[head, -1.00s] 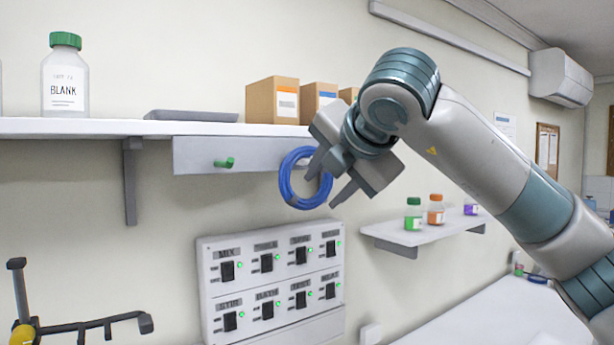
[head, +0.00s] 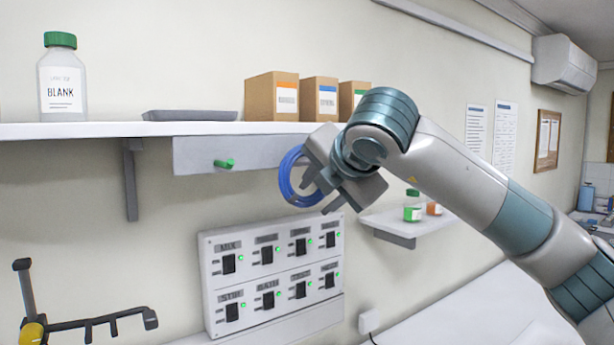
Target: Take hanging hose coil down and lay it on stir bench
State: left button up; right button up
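The blue hose coil (head: 286,178) hangs at the right end of the grey rail (head: 247,153) below the wall shelf. Its right part is hidden behind my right gripper (head: 315,199). That gripper points down-left, with its two fingers apart at the coil's right side. One finger overlaps the coil in the picture; I cannot tell whether it touches. The peg holding the coil is hidden. A white bench surface (head: 455,315) shows at the lower right; I cannot tell whether it is the stir bench. My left gripper is out of view.
The shelf (head: 70,131) holds a BLANK bottle (head: 62,80), a grey tray (head: 190,115) and cardboard boxes (head: 272,97). A green peg (head: 224,163) sticks out of the rail. A switch panel (head: 270,270) is below. A small shelf (head: 395,228) holds bottles. A black-armed stand (head: 85,325) is lower left.

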grip_shut()
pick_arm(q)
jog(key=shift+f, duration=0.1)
